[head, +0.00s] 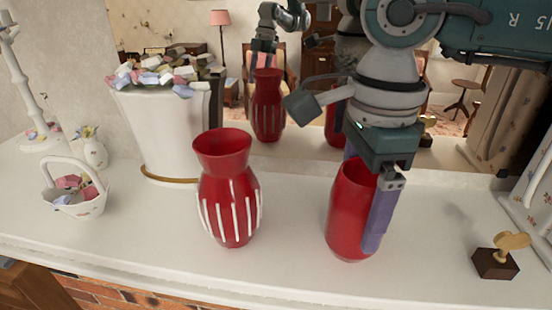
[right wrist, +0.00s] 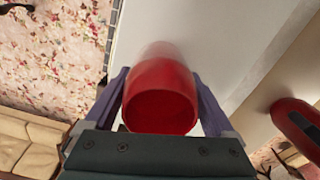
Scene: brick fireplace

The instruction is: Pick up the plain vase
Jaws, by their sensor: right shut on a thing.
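The plain red vase (head: 347,222) stands upright on the white mantel, right of the striped vase. My right gripper (head: 377,205) reaches down over it and is shut on it, with a purple finger along its right side. The other finger is mostly hidden behind the vase. In the right wrist view the red vase (right wrist: 160,97) sits between the two purple fingers, its open mouth facing the camera. A red vase with white raised stripes (head: 230,205) stands apart to the left. My left gripper is not directly in view.
A white basket (head: 75,208) and a large white pot (head: 160,130) of colored pieces stand at left. A stamp-like object with a dark base (head: 495,263) is at right. A mirror behind reflects the vases and an arm. The mantel front is clear.

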